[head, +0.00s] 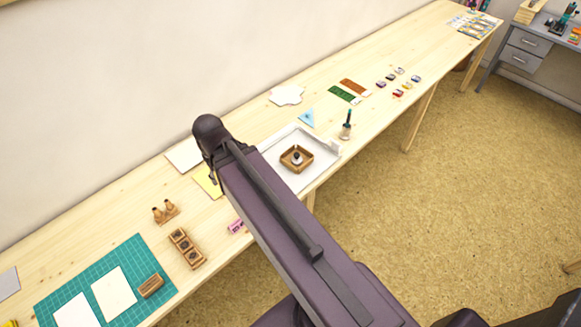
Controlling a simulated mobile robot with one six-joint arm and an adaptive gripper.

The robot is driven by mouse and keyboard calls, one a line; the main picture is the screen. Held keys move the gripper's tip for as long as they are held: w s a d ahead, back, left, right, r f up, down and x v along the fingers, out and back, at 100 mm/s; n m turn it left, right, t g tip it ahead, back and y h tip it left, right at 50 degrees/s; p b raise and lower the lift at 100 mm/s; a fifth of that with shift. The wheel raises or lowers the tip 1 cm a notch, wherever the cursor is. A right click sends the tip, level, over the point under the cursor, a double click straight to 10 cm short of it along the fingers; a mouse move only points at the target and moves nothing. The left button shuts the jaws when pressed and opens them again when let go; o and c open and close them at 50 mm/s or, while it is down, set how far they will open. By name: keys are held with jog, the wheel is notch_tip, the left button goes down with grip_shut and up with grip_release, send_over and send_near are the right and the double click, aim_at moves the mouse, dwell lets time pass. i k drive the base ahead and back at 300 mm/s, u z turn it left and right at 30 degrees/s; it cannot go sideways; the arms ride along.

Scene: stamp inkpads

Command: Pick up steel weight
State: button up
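I cannot pick out a steel weight with certainty. A small dark-topped piece with a pale base (296,158) stands in a square wooden dish (285,161) on a white tray (270,157); it is too small to tell whether it is the weight. My arm crosses the middle of the head view and hides part of the table. My gripper does not show clearly in this view, so its hold cannot be seen.
The long wooden table (225,147) runs along the wall. A green bottle-like tool (346,126) stands beside the tray. Wooden stamp blocks (187,248), a small two-peg stand (165,211) and a teal cutting mat (137,257) lie at left. Several small inkpads (397,93) lie farther back.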

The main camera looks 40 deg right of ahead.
aim_at(297, 159)
jog(key=k, duration=1.45)
jog(key=z, duration=1.4)
jog(key=i, duration=1.05)
jog(key=u, duration=0.05)
